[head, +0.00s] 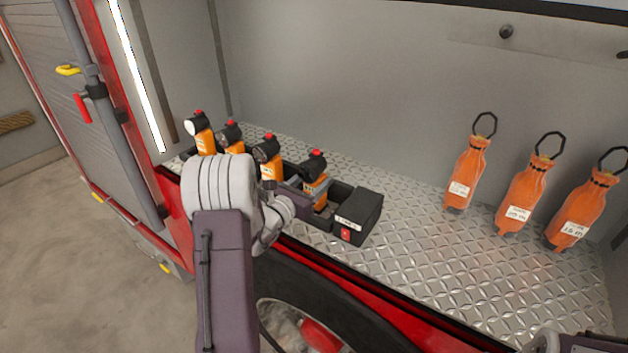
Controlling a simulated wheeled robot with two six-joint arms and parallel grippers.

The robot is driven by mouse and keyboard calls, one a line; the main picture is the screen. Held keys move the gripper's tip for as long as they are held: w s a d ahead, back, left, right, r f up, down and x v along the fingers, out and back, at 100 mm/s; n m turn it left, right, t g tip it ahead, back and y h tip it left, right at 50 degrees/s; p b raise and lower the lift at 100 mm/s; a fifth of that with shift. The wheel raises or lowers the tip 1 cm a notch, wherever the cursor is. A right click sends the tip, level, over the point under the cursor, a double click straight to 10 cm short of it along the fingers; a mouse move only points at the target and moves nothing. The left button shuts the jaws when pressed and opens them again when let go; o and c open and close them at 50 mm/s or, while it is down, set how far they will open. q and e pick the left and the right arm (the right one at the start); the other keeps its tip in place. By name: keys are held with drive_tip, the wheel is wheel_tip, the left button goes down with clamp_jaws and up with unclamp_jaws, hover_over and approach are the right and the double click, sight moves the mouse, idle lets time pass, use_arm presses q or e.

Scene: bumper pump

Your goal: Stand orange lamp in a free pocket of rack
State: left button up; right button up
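Several orange lamps with black heads and red top buttons stand in a row in a long black rack (344,192). They are the far-left lamp (204,138), the second (233,143), the third (268,160) and the rightmost (316,187). My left gripper (312,190) is at the rightmost lamp's body, with its fingers close around it. Whether they press on the lamp is hard to see. This lamp is upright or slightly tilted, at the rack's right part; its base is partly hidden. My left arm hides much of the rack's front.
A black box with a white label (348,222) and a red mark closes the rack's right end. Several orange bottle-shaped bags (466,178) with black loops stand at the right. The tread-plate shelf (410,235) between is clear. A grey wall (370,90) stands behind.

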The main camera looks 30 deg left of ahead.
use_arm(q)
drive_tip(key=shift+o, duration=0.8)
drive_tip(key=shift+w, duration=0.2)
drive_tip(key=shift+s+r+p, duration=0.1)
drive_tip(key=shift+r+p, duration=0.15)
drive_tip(key=shift+p, duration=0.1)
drive_tip(key=s+b, duration=0.9)
drive_tip(key=s, duration=0.3)
drive_tip(key=shift+a+f, duration=0.15)
drive_tip(key=shift+a, duration=0.3)
